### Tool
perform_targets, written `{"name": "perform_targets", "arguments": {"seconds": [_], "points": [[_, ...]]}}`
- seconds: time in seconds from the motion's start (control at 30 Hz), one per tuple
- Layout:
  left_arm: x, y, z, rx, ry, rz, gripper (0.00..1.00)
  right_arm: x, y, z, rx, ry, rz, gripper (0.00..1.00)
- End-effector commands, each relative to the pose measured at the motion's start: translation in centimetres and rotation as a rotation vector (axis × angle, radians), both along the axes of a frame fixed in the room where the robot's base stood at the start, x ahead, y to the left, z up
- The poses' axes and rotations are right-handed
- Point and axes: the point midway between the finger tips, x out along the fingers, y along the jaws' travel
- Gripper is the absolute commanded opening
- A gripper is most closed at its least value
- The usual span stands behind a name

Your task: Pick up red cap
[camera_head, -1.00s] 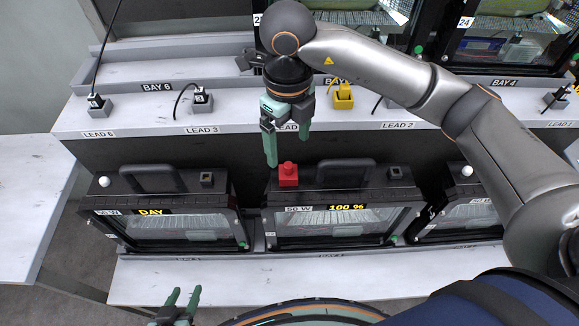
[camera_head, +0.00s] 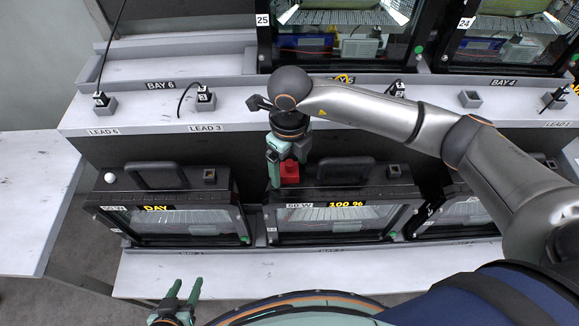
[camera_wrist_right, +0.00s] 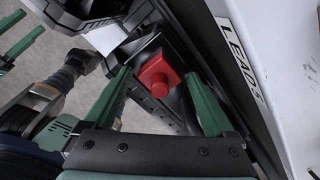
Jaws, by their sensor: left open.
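The red cap (camera_head: 291,171) sits on the top rear of the middle floodlight housing (camera_head: 340,190), at its left corner. My right gripper (camera_head: 285,167) is open just above and around the cap. In the wrist view its two green fingers (camera_wrist_right: 158,92) stand on either side of the cap, with gaps visible. In the head view the gripper hides part of the cap. My left gripper (camera_head: 183,291) is open and empty low in the picture, far from the cap.
A left housing marked DAY (camera_head: 170,212) stands beside the middle one, and another is at the right. Black handles (camera_head: 345,170) rise from their tops. Behind is a ledge (camera_head: 240,120) with plugs in holders. The front white table strip (camera_head: 260,285) is clear.

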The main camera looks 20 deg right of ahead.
Motion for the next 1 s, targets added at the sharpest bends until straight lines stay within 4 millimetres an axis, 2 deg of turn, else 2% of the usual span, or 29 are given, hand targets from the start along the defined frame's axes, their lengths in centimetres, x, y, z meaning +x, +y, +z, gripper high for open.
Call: {"name": "perform_targets", "arguments": {"seconds": [0.07,0.6,0.67,0.7,0.73,1.0], "points": [[-0.03,0.0,-0.02,0.0,0.001,0.0,0.5,0.0,0.02,0.02,0.0,0.0,0.0,0.82],[-0.06,0.0,-0.03,0.0,0.001,0.0,0.5,0.01,0.02,0.06,0.0,0.0,0.0,0.21],[-0.06,0.0,-0.03,0.0,0.001,0.0,0.5,0.01,0.02,0.07,0.0,-0.001,0.0,0.16],[-0.06,0.0,-0.03,0.0,0.001,0.0,0.5,0.01,0.02,0.07,0.0,-0.001,0.0,0.1],[-0.06,0.0,-0.03,0.0,0.001,0.0,0.5,0.01,0.02,0.07,0.0,-0.001,0.0,0.07],[-0.07,0.0,-0.26,0.0,0.001,0.0,0.5,0.06,0.03,0.49,0.001,-0.003,-0.001,0.07]]}}
